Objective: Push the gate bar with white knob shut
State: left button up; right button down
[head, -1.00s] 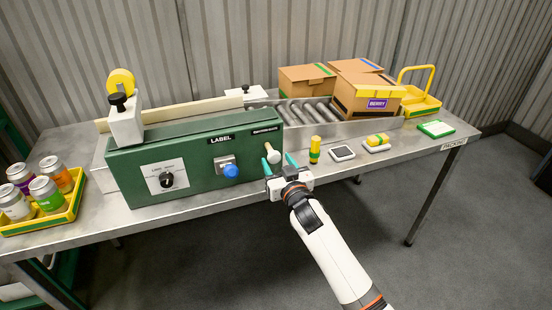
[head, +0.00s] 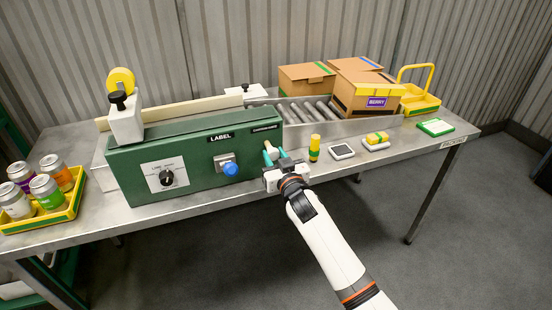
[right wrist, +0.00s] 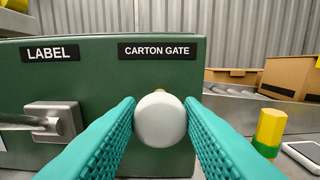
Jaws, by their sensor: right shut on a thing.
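The white knob (head: 268,146) of the gate bar sits at the right end of the green machine housing (head: 130,175), under the CARTON GATE label. In the right wrist view the round knob (right wrist: 160,118) is between the teal fingers. My right gripper (head: 274,154) is shut on the knob, one finger on each side. The knob hides the rest of its bar, so I cannot tell how far it is pushed in. My left gripper is not in view.
A blue knob (head: 231,169) under the LABEL sign is left of the gripper. A yellow tray (head: 70,205) holds several cans.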

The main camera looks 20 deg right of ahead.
jog(key=w, duration=0.3)
jog(key=shift+b, duration=0.4)
jog(key=shift+r, duration=0.1)
jog(key=c, duration=1.2)
grip_release()
jog(key=shift+o, duration=0.9)
jog(key=shift+w, duration=0.2)
jog(key=shift+s, duration=0.1)
jog(key=s, duration=1.2)
jog(key=shift+d+b, duration=0.15)
jog(key=shift+b, duration=0.3)
jog(key=shift+w, duration=0.1)
